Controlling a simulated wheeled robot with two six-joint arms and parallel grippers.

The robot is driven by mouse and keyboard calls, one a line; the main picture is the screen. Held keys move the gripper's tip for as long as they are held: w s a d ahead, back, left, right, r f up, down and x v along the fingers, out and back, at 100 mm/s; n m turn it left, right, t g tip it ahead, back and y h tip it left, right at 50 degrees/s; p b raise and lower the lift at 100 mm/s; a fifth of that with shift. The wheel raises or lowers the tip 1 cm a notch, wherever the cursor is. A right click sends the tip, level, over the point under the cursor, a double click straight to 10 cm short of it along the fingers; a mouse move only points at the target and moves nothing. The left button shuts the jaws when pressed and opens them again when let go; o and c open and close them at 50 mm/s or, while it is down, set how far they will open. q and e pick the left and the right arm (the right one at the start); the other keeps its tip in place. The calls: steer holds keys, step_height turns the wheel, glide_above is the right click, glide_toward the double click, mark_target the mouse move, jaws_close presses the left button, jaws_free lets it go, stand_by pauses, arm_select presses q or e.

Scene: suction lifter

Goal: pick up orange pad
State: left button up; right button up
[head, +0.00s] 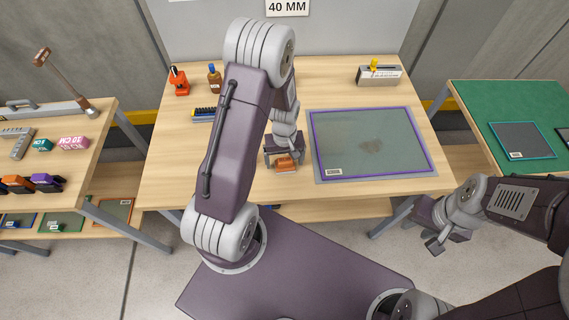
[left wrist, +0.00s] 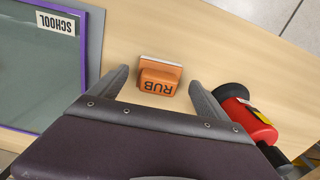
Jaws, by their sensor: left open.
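The orange pad (head: 286,164) lies on the middle table near its front edge, left of the framed board. In the left wrist view the pad (left wrist: 160,78) is an orange block marked RUB with a pale strip along one side. My left gripper (head: 284,158) is over it, jaws open, with one finger on each side of the pad and a visible gap to each. My right gripper (head: 427,232) hangs off the table's front right corner, its fingers apart and empty.
A purple-framed board (head: 372,145) lies right of the pad. A red and black tool (left wrist: 246,116) lies close outside one left finger. Bottles (head: 214,79), a black-and-yellow item (head: 206,114) and a boxed tool (head: 379,74) stand farther back. Side tables flank the middle one.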

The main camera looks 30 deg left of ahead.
arm_select(q)
steer(key=shift+f, duration=0.5)
steer(key=shift+w+f, duration=0.1)
steer(key=shift+w, duration=0.1)
steer(key=c, duration=1.5)
steer(key=shift+o, duration=0.2)
steer(key=shift+r, duration=0.5)
step_height(320, 180, up, 3)
steer(key=shift+f, duration=0.1)
steer(key=s+d+r, duration=0.7)
steer(key=s, duration=0.2)
steer(key=shift+s+d+r, duration=0.15)
steer(key=shift+d, duration=0.05)
